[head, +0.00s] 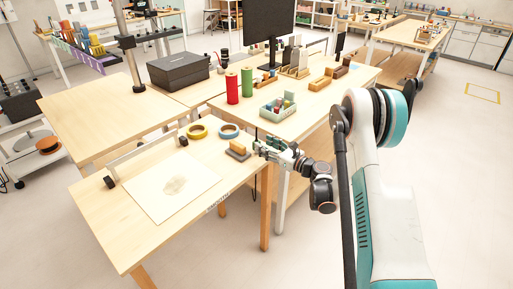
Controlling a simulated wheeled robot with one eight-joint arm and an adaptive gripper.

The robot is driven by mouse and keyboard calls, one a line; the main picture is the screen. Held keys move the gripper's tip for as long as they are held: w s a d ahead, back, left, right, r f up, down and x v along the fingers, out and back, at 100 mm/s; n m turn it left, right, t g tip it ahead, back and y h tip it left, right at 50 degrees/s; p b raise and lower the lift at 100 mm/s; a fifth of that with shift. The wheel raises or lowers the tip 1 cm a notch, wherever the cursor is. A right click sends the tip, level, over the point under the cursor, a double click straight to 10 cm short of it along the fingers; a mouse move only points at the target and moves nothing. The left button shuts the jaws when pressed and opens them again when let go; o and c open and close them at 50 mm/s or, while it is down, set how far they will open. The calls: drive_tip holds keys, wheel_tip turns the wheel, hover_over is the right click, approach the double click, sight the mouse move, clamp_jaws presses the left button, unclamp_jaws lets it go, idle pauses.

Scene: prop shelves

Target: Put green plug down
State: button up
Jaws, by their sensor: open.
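My gripper (260,148) is open at the right edge of the front table, just right of a small block with an orange-yellow top (238,149). A small dark green patch (272,142) shows at the fingers. It may be the green plug, but it is too small to tell, and I cannot tell whether it touches the fingers or the table. The front table (120,235) is pale wood.
Yellow (197,131) and blue (229,131) tape rings lie left of the gripper. Behind are a pale tray (267,113) of small parts and red (232,88) and green (247,82) cylinders. A white sheet (150,200) lies at the front left. The table's front right is bare.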

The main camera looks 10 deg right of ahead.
drive_tip(key=x, duration=0.1)
drive_tip(key=b+x, duration=0.1)
drive_tip(key=x, duration=0.1)
drive_tip(key=f+b+x, duration=0.1)
drive_tip(key=x, duration=0.1)
drive_tip(key=shift+w, duration=0.2)
drive_tip(key=shift+w+a+r, duration=0.1)
drive_tip(key=shift+w+r, duration=0.05)
drive_tip(key=shift+w, duration=0.05)
clamp_jaws()
